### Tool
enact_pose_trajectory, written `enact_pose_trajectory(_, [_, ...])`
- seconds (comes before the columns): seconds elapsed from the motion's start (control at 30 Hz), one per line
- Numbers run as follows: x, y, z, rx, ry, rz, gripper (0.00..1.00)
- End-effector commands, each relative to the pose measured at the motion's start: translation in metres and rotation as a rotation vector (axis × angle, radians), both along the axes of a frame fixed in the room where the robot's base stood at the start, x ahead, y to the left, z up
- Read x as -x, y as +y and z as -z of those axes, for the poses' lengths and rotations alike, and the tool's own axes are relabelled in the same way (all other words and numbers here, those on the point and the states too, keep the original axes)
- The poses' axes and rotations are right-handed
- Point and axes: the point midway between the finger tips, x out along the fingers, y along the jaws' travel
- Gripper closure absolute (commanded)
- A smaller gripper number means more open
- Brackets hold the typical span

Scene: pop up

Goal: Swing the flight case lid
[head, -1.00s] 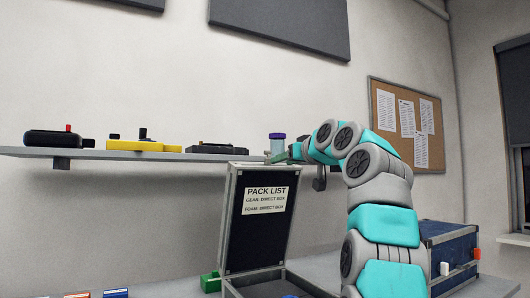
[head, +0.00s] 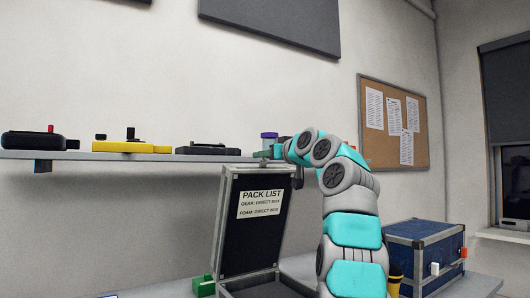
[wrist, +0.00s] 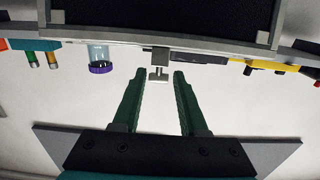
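The flight case lid (head: 250,229) stands up, tilted slightly, with a black inside, metal edges and a white "PACK LIST" card (head: 261,204). Its case bottom (head: 268,291) is cut off by the lower picture edge. My gripper (head: 276,152) is at the lid's top edge, partly hidden by my arm in the head view. In the wrist view my gripper (wrist: 159,77) is open, its two green fingers apart. A small metal T-shaped latch piece (wrist: 158,73) on the lid's edge (wrist: 190,42) lies between and just beyond the fingertips, with gaps on both sides.
A wall shelf (head: 100,156) behind the lid carries black and yellow gear boxes (head: 123,147) and a purple-capped jar (wrist: 100,58). A blue case (head: 428,250) stands right of my arm. A green block (head: 204,285) sits left of the case.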

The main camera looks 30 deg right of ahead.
Motion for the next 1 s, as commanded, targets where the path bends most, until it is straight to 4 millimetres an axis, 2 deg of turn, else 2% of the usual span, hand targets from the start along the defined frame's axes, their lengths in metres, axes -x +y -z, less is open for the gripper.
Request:
enact_pose_trajectory(0.03, [0.001,-0.001,0.000,0.000,-0.001,0.002,0.65])
enact_pose_trajectory(0.3, [0.001,-0.001,0.000,-0.001,0.000,0.001,0.95])
enact_pose_trajectory(0.37, [0.001,-0.001,0.000,-0.001,0.000,0.002,1.00])
enact_pose_trajectory(0.63, [0.006,-0.001,0.005,-0.001,0.000,0.001,1.00])
enact_pose_trajectory(1.0, [0.033,-0.002,0.016,0.000,0.000,0.001,1.00])
